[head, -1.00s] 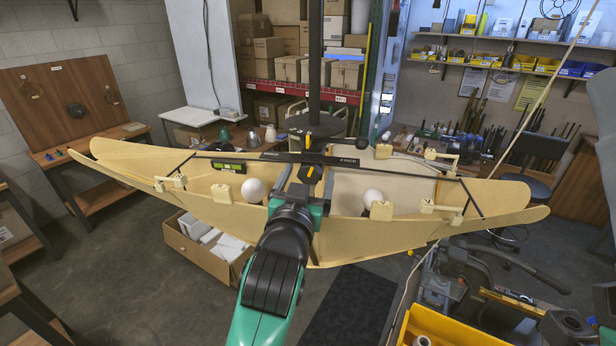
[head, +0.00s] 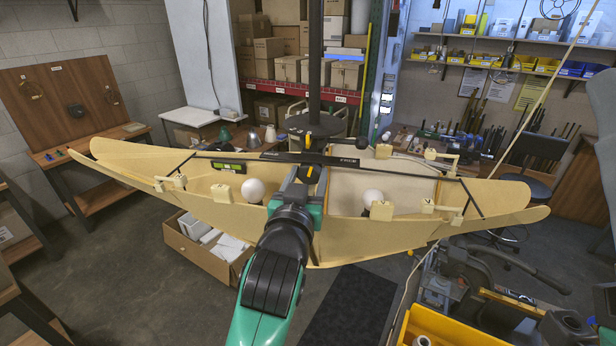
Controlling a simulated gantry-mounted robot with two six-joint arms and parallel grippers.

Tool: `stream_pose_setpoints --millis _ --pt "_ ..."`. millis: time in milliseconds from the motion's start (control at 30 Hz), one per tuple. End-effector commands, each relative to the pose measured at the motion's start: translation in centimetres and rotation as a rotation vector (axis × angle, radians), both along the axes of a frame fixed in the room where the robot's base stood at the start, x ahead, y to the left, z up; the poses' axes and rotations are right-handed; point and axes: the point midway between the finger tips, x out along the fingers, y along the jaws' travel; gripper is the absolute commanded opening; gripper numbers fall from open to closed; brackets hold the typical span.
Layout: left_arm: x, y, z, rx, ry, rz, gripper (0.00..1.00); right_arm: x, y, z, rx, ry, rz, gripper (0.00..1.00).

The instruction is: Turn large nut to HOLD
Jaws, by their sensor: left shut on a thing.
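My left gripper (head: 310,174) is at the middle of the long wooden hull-shaped frame, beside the dark crossbar (head: 275,157). It is shut on a dark part with yellow marks, which I take to be the large nut; my wrist and fingers hide most of it. A small black and yellow piece (head: 308,142) stands just above the bar. White lettering (head: 347,161) on the bar is too small to read, so I cannot tell the HOLD mark or the nut's angle. My right gripper is not in view.
The wooden frame (head: 130,178) spans the view. A green level (head: 228,167) lies to the left. A cardboard box (head: 187,243) and a yellow bin (head: 450,330) are below.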

Motion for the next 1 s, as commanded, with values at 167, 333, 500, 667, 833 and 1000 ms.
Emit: stream_pose_setpoints --millis 167,333,500,667,833,1000 --pt "0.01 0.02 -0.03 -0.110 0.016 0.000 0.02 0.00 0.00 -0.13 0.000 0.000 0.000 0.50" --pt "0.02 0.05 -0.03 -0.238 0.035 0.000 0.02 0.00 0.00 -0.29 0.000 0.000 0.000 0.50" --pt "0.02 0.07 -0.04 -0.359 0.053 0.000 0.02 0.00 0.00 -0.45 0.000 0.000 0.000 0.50" --pt "0.02 0.08 -0.05 -0.449 0.067 0.000 0.02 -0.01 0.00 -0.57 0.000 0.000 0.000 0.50" --pt "0.02 0.09 -0.05 -0.508 0.076 0.000 0.02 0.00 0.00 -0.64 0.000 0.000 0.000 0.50" --pt "0.02 0.09 -0.04 -0.534 0.080 0.000 0.02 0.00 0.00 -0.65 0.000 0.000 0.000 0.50"
